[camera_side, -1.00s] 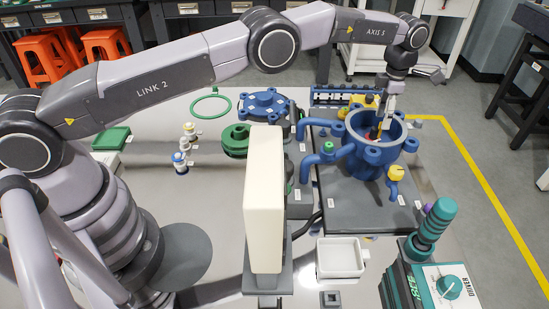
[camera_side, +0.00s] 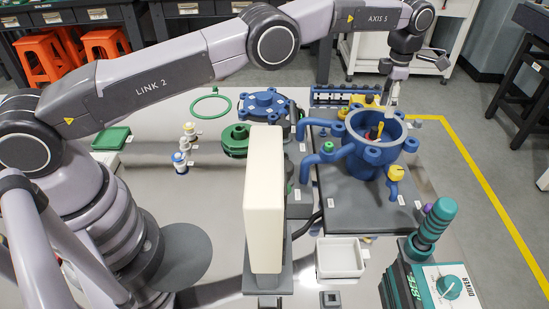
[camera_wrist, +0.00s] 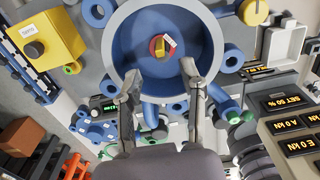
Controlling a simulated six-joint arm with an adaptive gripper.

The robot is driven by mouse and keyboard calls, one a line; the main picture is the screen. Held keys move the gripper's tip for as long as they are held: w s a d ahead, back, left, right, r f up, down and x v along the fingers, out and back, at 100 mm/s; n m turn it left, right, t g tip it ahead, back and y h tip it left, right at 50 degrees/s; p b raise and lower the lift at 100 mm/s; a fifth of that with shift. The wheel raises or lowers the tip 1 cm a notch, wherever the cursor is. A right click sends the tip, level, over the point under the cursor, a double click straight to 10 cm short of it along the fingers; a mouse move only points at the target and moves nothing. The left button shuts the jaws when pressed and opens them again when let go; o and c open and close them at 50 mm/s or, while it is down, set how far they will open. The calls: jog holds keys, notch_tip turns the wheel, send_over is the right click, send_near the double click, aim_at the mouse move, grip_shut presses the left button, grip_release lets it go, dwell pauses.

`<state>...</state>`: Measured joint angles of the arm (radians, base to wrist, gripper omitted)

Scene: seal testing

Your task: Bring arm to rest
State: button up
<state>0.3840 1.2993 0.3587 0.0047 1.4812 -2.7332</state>
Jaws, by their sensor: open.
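My gripper (camera_side: 393,98) is open and empty, its fingers pointing down above the rear rim of the blue pump housing (camera_side: 366,160). In the wrist view, the two fingertips of my gripper (camera_wrist: 160,72) are spread apart over the open bowl of the housing (camera_wrist: 125,45). A small red and yellow piece with a white tag (camera_wrist: 162,46) sits inside the bowl, apart from both fingers. It also shows in the side view (camera_side: 379,131) as a small upright yellow and red shape. My arm reaches across the bench from the left.
A cream upright panel (camera_side: 264,200) stands mid-bench. A blue flanged cover (camera_side: 266,103), a green wheel-like part (camera_side: 235,140) and a green ring (camera_side: 211,107) lie behind it. A white tray (camera_side: 340,258) and a teal driver (camera_side: 432,225) are at the front right.

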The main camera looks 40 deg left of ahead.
dwell(0.3)
jog(key=s+a+r+m+t, duration=0.1)
jog(key=a+r+m, duration=0.2)
jog(key=r, duration=0.5)
jog(key=s+a+r+m, duration=0.2)
jog(key=a+r+m, duration=0.15)
jog(key=r, duration=0.35)
jog(key=s+a+r+m+t, duration=0.2)
jog(key=s+a+r+m, duration=0.6)
jog(key=s+r, duration=0.4)
jog(key=s+a+r+m+t, duration=0.15)
jog(key=s+a+m, duration=0.4)
jog(key=s, duration=0.85)
jog(key=s+a+f+m, duration=0.2)
jog(key=s+f+m, duration=0.1)
jog(key=s, duration=0.4)
jog(key=s+a+f+m+t, duration=0.1)
jog(key=s+f+m, duration=0.3)
jog(key=s, duration=0.4)
jog(key=shift+a+f, duration=0.15)
jog(key=shift+a, duration=0.25)
jog(key=shift+o, duration=0.2)
